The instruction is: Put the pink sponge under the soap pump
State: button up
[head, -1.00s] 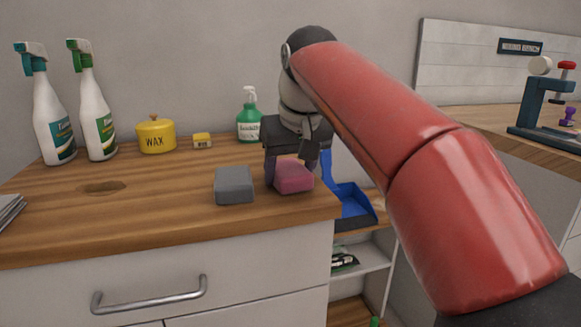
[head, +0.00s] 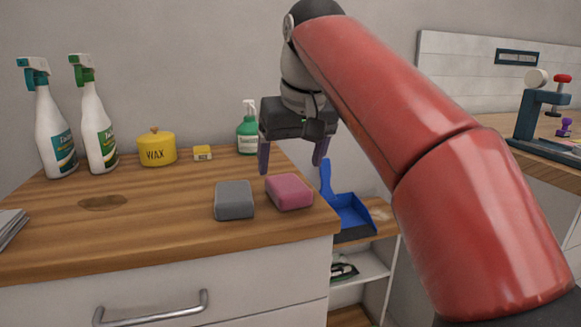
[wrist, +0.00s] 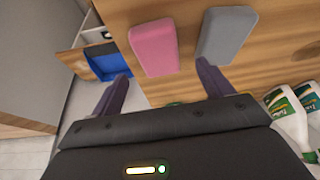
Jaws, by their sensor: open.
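The pink sponge (head: 289,192) lies on the wooden counter near its right front edge, just right of a grey sponge. It also shows in the wrist view (wrist: 155,47), ahead of the fingers. The soap pump (head: 248,132) is a green bottle with a white pump head, standing at the back of the counter by the wall. My gripper (head: 293,168) is open and empty, raised above and behind the pink sponge. In the wrist view my fingers (wrist: 165,88) are spread wide, with nothing between them. My gripper partly covers the soap pump's right side.
The grey sponge (head: 234,200) lies close to the pink one. A blue dustpan (head: 347,208) is beyond the counter's right edge.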

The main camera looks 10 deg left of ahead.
jog(key=shift+v, duration=1)
